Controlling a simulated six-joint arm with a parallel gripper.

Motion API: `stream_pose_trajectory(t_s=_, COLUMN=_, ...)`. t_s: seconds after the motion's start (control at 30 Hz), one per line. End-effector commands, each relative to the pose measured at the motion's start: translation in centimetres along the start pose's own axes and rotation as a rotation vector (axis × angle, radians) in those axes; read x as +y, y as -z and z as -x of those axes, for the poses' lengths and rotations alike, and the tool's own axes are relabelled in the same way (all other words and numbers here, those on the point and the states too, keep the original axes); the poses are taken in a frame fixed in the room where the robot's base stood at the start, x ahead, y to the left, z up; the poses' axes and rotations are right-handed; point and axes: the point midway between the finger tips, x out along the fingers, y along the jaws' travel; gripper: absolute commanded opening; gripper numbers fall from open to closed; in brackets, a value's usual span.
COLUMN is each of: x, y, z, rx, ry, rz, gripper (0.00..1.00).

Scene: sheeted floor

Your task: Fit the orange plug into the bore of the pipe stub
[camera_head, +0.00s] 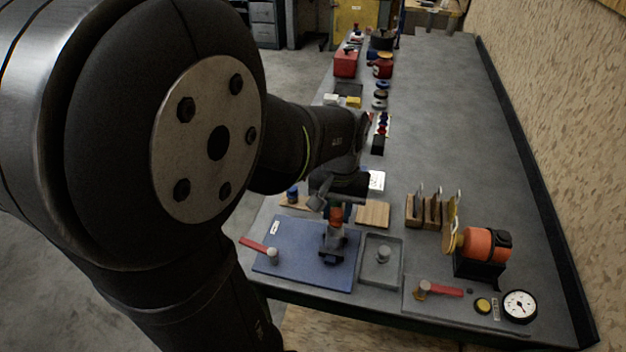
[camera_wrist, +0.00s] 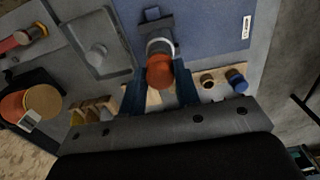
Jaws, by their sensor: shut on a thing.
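My gripper (camera_head: 337,207) is shut on the orange plug (camera_head: 336,217) above the blue mat. In the wrist view the plug (camera_wrist: 160,73) sits between the two dark blue fingers of the gripper (camera_wrist: 159,84). The grey pipe stub (camera_wrist: 160,47), with a pale rim, is in line just beyond the plug. In the head view the stub (camera_head: 332,243) is directly below the plug, on a dark holder. The plug covers part of the stub's mouth in the wrist view, so I cannot tell whether it touches the rim or has entered the bore.
A wooden rack (camera_head: 430,212), an orange motor-like unit (camera_head: 486,244) and a gauge (camera_head: 519,306) stand further right. The bench's back right is clear.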

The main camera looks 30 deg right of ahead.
Motion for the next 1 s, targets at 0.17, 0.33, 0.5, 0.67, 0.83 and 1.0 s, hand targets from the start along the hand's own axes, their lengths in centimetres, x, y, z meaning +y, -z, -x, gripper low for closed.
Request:
stream_pose_trajectory(t_s=0.17, x=0.0, y=0.0, z=-0.5, rx=0.0, ry=0.0, rz=0.0, gripper=0.06)
stream_pose_trajectory(t_s=0.33, x=0.0, y=0.0, z=-0.7, rx=0.001, ry=0.0, rz=0.0, gripper=0.06)
stream_pose_trajectory(t_s=0.5, x=0.0, y=0.0, z=-0.7, rx=0.001, ry=0.0, rz=0.0, gripper=0.43)
stream_pose_trajectory(t_s=0.67, x=0.0, y=0.0, z=-0.7, rx=0.001, ry=0.0, rz=0.0, gripper=0.55)
stream_pose_trajectory(t_s=0.83, x=0.0, y=0.0, z=-0.7, rx=0.001, ry=0.0, rz=0.0, gripper=0.55)
stream_pose_trajectory(t_s=1.0, x=0.0, y=0.1, z=0.6, rx=0.003, ry=-0.001, rz=0.0, gripper=0.55)
